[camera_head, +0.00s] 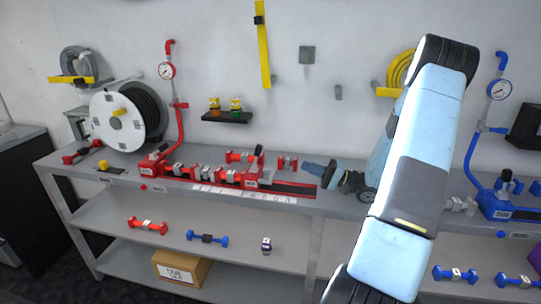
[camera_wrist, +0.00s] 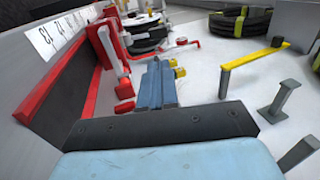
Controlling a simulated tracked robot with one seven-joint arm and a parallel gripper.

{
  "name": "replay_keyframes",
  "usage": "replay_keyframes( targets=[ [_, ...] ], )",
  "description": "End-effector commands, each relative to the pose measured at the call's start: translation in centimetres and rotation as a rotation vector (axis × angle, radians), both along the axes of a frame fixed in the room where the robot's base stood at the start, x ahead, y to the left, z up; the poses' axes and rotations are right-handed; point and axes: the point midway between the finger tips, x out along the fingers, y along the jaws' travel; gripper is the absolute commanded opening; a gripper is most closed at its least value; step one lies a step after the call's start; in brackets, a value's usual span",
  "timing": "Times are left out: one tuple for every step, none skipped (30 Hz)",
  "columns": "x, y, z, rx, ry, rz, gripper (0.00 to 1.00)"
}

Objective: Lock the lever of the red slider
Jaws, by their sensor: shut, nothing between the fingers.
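The red slider (camera_head: 252,179) sits on a red rail with a dark inner strip (camera_head: 293,187) on the bench top. A red upright part (camera_head: 259,158), perhaps its lever, stands at the slider. In the wrist view the slider (camera_wrist: 108,50) shows as a red and pale block at the far end of the rail (camera_wrist: 65,100). My gripper (camera_head: 309,168) is right of the slider, behind the rail's right end. Its blue fingers (camera_wrist: 158,72) are together and empty, apart from the slider. I cannot tell whether the lever is locked.
A small red fitting (camera_head: 288,162) stands between my gripper and the slider, close beside the fingers in the wrist view (camera_wrist: 125,90). A hose reel (camera_head: 125,118) and red gauge pipe (camera_head: 167,71) stand left. A yellow wall bracket (camera_wrist: 255,58) is right in the wrist view.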

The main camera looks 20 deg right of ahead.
Motion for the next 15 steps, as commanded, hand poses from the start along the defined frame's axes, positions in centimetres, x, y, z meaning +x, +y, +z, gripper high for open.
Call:
replay_keyframes(
  targets=[
    [0.0,0.0,0.0,0.000,0.000,0.000,0.00],
    [0.0,0.0,0.0,0.000,0.000,0.001,0.00],
    [0.1,0.1,0.0,-0.001,0.000,0.001,0.00],
    [0.1,0.2,0.1,-0.001,0.000,0.001,0.00],
    [0.2,0.3,0.1,-0.001,0.000,0.002,0.00],
    [0.3,0.6,0.2,-0.001,0.000,0.002,0.00],
    [0.5,0.8,0.3,-0.001,0.000,0.003,0.00],
    [0.7,1.1,0.3,-0.001,0.000,0.003,0.00],
    [0.9,1.6,0.5,-0.001,0.000,0.003,0.00],
    [1.1,2.0,0.6,-0.001,0.000,0.004,0.00],
    [1.4,2.4,0.7,-0.002,-0.001,0.005,0.00],
    [1.7,2.9,0.9,-0.001,-0.001,0.004,0.00],
    [2.0,3.3,1.1,-0.001,-0.001,0.004,0.00],
    [2.3,3.8,1.2,-0.001,0.000,0.005,0.00],
    [2.6,4.4,1.4,-0.001,0.000,0.004,0.00]
  ],
)
